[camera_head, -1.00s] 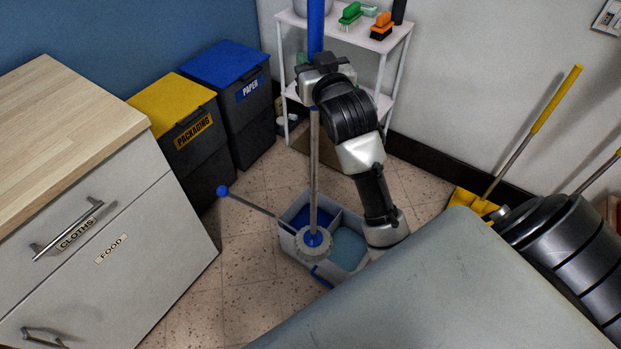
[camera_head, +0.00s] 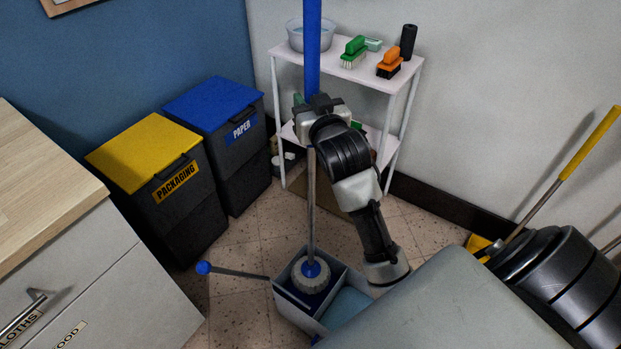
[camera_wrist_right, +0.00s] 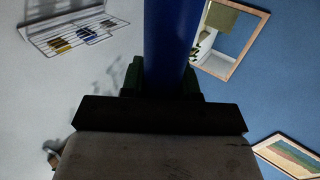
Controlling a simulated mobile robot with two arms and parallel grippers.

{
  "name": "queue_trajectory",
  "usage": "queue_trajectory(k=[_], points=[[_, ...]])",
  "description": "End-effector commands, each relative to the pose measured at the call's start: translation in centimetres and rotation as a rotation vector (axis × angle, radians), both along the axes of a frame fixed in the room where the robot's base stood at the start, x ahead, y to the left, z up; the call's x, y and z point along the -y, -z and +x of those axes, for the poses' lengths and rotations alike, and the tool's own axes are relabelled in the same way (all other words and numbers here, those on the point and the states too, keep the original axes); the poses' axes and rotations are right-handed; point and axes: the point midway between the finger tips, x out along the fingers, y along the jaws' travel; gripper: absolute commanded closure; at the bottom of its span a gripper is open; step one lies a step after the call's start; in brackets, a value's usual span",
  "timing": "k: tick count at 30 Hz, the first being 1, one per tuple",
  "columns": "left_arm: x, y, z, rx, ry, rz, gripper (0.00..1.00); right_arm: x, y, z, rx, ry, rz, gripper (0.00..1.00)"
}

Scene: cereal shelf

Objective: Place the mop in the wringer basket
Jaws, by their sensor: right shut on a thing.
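The mop has a thick blue handle (camera_head: 312,50), a thin metal shaft and a round grey head (camera_head: 311,277) with a blue socket. It stands nearly upright. My right gripper (camera_head: 318,108) is shut on the lower part of the blue handle, which also shows in the right wrist view (camera_wrist_right: 170,45). The grey bucket (camera_head: 297,315) stands on the floor, with a lever (camera_head: 238,271) ending in a blue knob. The mop head is over or in its dark-blue left compartment, the wringer basket; how deep it sits is unclear. My left gripper is not in view.
A white shelf (camera_head: 341,68) with brushes and a bowl stands behind the mop. Packaging (camera_head: 160,185) and paper (camera_head: 225,135) bins stand left of it. A cabinet (camera_head: 100,270) is at the left. A yellow-handled tool (camera_head: 570,150) leans right.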

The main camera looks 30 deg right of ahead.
Motion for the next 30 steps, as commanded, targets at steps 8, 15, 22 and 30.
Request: queue_trajectory(k=[8,15,22,30], points=[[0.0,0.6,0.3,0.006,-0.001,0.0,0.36,0.0,3.7,-0.1,0.001,0.0,0.0,1.0],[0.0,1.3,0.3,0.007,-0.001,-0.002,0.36,0.0,7.2,-0.1,-0.003,0.0,0.002,1.0],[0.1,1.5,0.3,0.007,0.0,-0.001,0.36,0.0,8.7,-0.1,0.002,0.0,0.0,1.0],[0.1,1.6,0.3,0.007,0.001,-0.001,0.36,0.0,8.8,-0.1,0.002,-0.001,0.0,1.0]])
